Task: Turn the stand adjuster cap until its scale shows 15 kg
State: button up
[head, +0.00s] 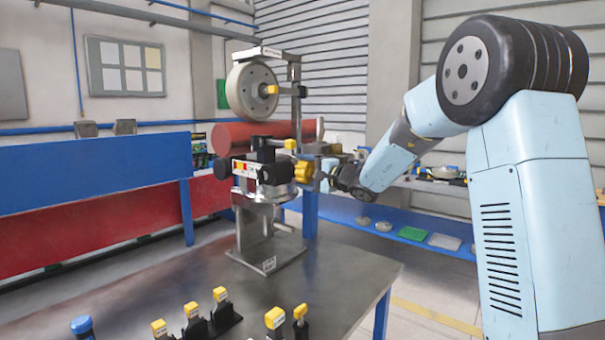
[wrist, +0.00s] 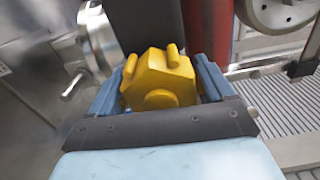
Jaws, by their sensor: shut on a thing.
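The yellow stand adjuster cap (head: 303,171) sits on the right side of the stand's black clamp block in the head view. It also shows large in the wrist view (wrist: 160,78), with raised lugs on its face. My gripper (wrist: 160,92) is shut on the cap, with one blue finger on each side of it. In the head view my gripper (head: 328,172) reaches the cap from the right. The stand (head: 265,245) stands upright on the grey table. A small white, red and yellow scale strip (head: 245,170) shows on the block, but its reading is too small to tell.
A large grey wheel (head: 250,92) and a red cylinder (head: 250,135) are above and behind the cap. Several yellow-topped black pieces (head: 220,312) and a blue-capped item (head: 82,326) stand along the table's front. The table (head: 335,285) is bare at right.

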jog(key=shift+f, duration=0.35)
jog(key=o, duration=0.7)
jog(key=shift+s, duration=0.1)
jog(key=shift+o, duration=1.1)
jog(key=shift+r, duration=0.15)
jog(key=v, duration=1.3)
jog(key=shift+s+d, duration=0.2)
jog(key=shift+d, duration=0.1)
jog(key=shift+s, duration=0.1)
